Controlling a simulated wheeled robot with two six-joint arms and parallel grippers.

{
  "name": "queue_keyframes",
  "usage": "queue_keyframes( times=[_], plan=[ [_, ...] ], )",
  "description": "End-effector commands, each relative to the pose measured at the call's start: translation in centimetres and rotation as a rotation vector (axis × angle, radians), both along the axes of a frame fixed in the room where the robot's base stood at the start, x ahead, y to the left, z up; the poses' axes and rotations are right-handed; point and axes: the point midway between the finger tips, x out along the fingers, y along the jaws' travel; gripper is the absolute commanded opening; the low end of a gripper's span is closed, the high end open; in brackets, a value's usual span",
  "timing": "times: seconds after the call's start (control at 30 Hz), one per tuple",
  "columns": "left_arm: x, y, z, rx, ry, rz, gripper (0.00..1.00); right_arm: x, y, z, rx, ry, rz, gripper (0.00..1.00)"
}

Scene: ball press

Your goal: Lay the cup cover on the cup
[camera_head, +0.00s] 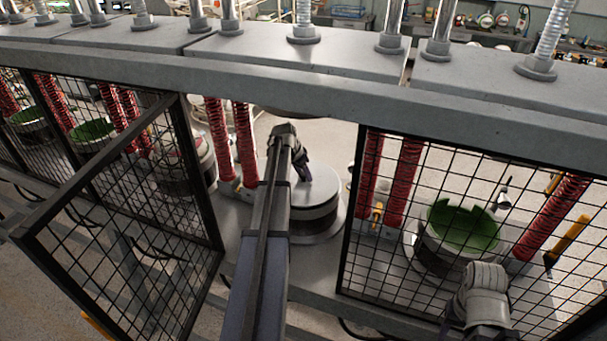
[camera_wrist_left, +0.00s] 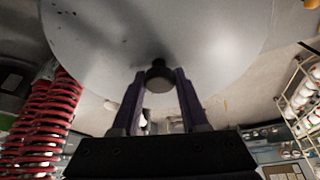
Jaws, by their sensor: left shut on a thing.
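The cup cover (camera_head: 318,187) is a round grey metal disc with a small knob. In the head view it lies directly over the dark-banded cup (camera_head: 318,222), level by eye; I cannot tell if it touches the rim. My left gripper (camera_head: 301,168) is over the cover, and its arm hides the cover's left part. In the left wrist view the cover (camera_wrist_left: 220,40) fills the top, and my left gripper (camera_wrist_left: 158,88) is shut on its knob (camera_wrist_left: 159,77) between two dark fingers. The inside of the cup is hidden.
An open mesh door (camera_head: 130,225) stands left of the cup. A mesh panel (camera_head: 400,260) closes off the right, with a green-lined cup (camera_head: 462,225) behind it. Red springs (camera_head: 245,145) flank the station. A thick press beam (camera_head: 290,75) crosses above.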

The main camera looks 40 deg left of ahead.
Motion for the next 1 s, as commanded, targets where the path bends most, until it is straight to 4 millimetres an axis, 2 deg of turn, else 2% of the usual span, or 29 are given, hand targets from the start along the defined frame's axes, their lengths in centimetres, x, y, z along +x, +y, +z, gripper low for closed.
queue_keyframes(
  times=[0.3, 0.33, 0.63, 0.87, 1.0],
  plan=[
    [0.02, 0.0, -0.65, 0.0, -0.001, 0.0, 0.0, 0.0, 0.0, -0.65, 0.0, 0.0, 0.0, 0.5],
    [0.02, 0.0, -0.63, 0.0, -0.001, 0.0, 0.45, 0.0, 0.0, -0.63, 0.0, 0.0, 0.0, 0.5],
    [0.0, 0.0, -0.56, 0.0, 0.0, 0.0, 0.79, 0.0, 0.0, -0.56, 0.0, 0.0, 0.0, 0.5],
    [-0.02, 0.0, -0.59, 0.0, 0.001, 0.0, 0.79, 0.01, 0.0, -0.58, 0.0, 0.0, -0.001, 0.5],
    [-0.24, 0.0, 0.17, 0.0, 0.001, 0.0, 0.79, 0.02, 0.0, 0.18, 0.0, -0.001, -0.001, 0.5]
  ],
)
